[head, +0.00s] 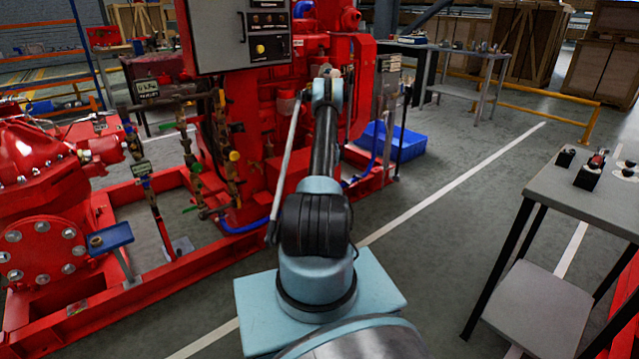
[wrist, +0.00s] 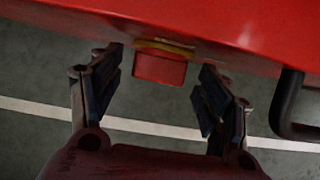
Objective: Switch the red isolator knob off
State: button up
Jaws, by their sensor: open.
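A red block-shaped knob (wrist: 160,69) with a yellow band behind it shows in the wrist view, under the edge of a large red surface. It looks like the isolator knob. My gripper (wrist: 162,78) is open, with one dark finger to the left of the knob and one to the right. There are visible gaps on both sides, and neither finger appears to touch it. I cannot tell how deep the knob sits between the fingers. In the head view my own arm reaches towards the red pumpset (head: 260,120) and hides the knob and my gripper.
A black bar or handle (wrist: 287,105) stands close to the right finger. A grey control panel (head: 235,35) is above left of my arm. A blue bin (head: 400,142) lies on the floor behind. A grey table (head: 590,195) stands at right. The floor between is clear.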

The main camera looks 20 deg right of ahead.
jog(key=c, duration=1.1)
jog(key=shift+o, duration=0.2)
jog(key=shift+a+n+t+h, duration=0.15)
jog(key=shift+a+t+h, duration=0.1)
jog(key=shift+h, duration=0.35)
jog(key=shift+a+n+t+h, duration=0.15)
jog(key=shift+t+h, duration=0.1)
jog(key=shift+h, duration=0.35)
jog(key=shift+s+a+f+n+t+h, duration=0.1)
jog(key=shift+a+n+t+h, duration=0.2)
jog(key=shift+h, duration=0.45)
jog(key=shift+s+f+n+t+h, duration=0.1)
jog(key=shift+t+h, duration=0.3)
jog(key=shift+h, duration=0.35)
